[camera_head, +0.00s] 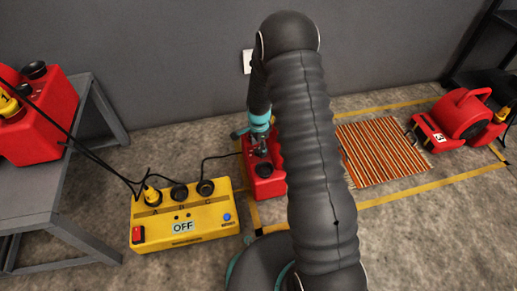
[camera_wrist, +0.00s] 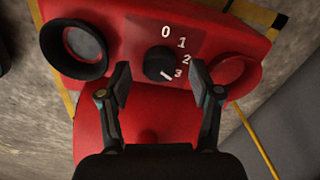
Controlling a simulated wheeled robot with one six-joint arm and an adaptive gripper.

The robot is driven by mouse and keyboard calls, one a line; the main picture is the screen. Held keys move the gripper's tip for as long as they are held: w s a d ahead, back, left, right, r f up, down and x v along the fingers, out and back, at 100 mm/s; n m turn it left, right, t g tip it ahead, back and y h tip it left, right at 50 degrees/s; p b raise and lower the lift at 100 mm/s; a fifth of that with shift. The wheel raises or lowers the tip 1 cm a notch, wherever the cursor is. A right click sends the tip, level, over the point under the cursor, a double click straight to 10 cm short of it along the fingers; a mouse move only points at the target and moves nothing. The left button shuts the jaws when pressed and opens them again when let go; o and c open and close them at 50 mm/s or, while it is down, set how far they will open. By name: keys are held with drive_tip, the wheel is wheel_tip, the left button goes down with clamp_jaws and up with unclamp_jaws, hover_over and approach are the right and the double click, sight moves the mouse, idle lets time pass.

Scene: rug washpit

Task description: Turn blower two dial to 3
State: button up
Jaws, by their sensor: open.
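A red blower (camera_head: 265,187) stands on the floor behind the yellow box, partly hidden by my arm; no number on it can be read. In the wrist view its black round dial (camera_wrist: 158,64) sits on the red face (camera_wrist: 225,35) beside the numbers 0, 1, 2 and 3. The dial's white mark points down and right, close to the 3. My gripper (camera_wrist: 162,86) is open, one finger on each side below the dial, with clear gaps. In the head view my gripper (camera_head: 261,146) is over the blower, its fingers hard to make out.
A yellow control box (camera_head: 185,216) reading OFF, with cables, stands at front left. A red unit (camera_head: 37,115) lies on a grey bench (camera_head: 100,105) at left. A striped rug (camera_head: 381,152) and another red blower (camera_head: 462,118) are at right. A round black opening (camera_wrist: 75,48) is left of the dial.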

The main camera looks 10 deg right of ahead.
wheel_tip(320, 180, up, 11)
drive_tip(key=shift+f, duration=0.2)
idle(0.6)
drive_tip(key=s+r+n+g, duration=0.1)
drive_tip(key=s+r+n, duration=0.2)
drive_tip(key=s+n, duration=0.5)
drive_tip(key=s+r+n+t+p, duration=0.2)
drive_tip(key=s+r, duration=0.5)
drive_tip(key=r, duration=0.4)
drive_tip(key=s+r+n+t+p, duration=0.2)
drive_tip(key=s+r+p, duration=0.1)
drive_tip(key=s+r, duration=0.5)
drive_tip(key=s+r+n+t+p, duration=0.2)
drive_tip(key=s+r, duration=0.5)
drive_tip(key=r, duration=0.8)
drive_tip(key=shift+s+a+n+t+p, duration=0.2)
drive_tip(key=shift+s+n+t+p, duration=0.1)
drive_tip(key=shift+n+p, duration=0.3)
drive_tip(key=shift+r, duration=0.1)
